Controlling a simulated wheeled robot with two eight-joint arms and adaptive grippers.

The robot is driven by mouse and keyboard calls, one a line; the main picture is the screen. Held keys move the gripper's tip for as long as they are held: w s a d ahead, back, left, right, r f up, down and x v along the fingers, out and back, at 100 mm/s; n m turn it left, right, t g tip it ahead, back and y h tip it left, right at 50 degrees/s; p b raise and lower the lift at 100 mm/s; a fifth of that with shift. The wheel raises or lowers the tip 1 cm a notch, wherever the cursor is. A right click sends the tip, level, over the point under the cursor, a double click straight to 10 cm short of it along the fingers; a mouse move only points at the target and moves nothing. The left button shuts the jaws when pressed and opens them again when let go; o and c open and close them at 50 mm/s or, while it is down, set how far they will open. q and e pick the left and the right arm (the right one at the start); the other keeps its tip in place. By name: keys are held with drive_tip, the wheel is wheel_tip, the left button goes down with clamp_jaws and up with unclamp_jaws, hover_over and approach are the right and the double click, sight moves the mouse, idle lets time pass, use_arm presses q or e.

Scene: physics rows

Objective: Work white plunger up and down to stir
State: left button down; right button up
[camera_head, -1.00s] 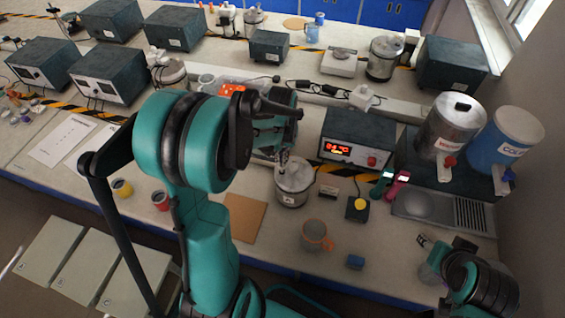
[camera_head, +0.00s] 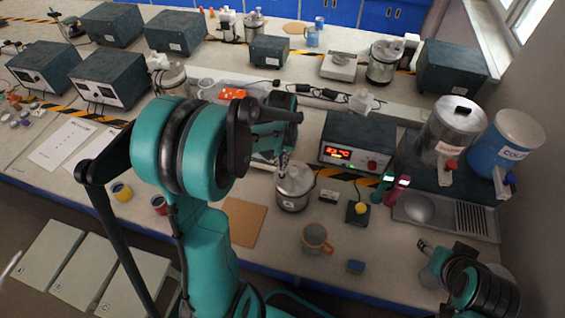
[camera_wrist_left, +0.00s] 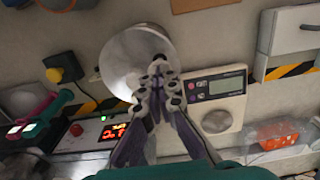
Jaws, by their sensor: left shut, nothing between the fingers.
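A metal stirring pot (camera_head: 293,192) with a pale lid stands on the bench, and its round lid (camera_wrist_left: 128,55) also shows in the left wrist view. My left gripper (camera_head: 284,158) is directly above the lid. In the left wrist view its fingertips (camera_wrist_left: 157,70) are together over the lid's edge, with nothing visibly held. I cannot make out the white plunger clearly; the fingers cover part of the lid, and contact cannot be told. My right gripper (camera_head: 424,246) is at the lower right, away from the pot; its jaws are too unclear to judge.
A heater box with a red display (camera_head: 355,144) stands behind the pot. A brown mat (camera_head: 244,222) lies left. Metal and blue dispensers (camera_head: 508,143) stand at right.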

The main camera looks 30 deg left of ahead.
use_arm(q)
drive_tip(key=shift+r, duration=0.75)
wheel_tip(320, 180, up, 5)
drive_tip(key=p, duration=0.4)
drive_tip(key=shift+s+d+b, duration=0.1)
drive_tip(key=shift+d+b, duration=0.05)
drive_tip(key=shift+b, duration=0.2)
drive_tip(key=s+d+f+m+t+b, duration=0.2)
drive_tip(key=s+d+f+t+b, duration=0.5)
drive_tip(key=b, duration=0.9)
drive_tip(key=s+d, duration=0.3)
drive_tip(key=s, duration=0.1)
drive_tip(key=shift+d+f+m, duration=0.15)
drive_tip(key=shift+m, duration=0.15)
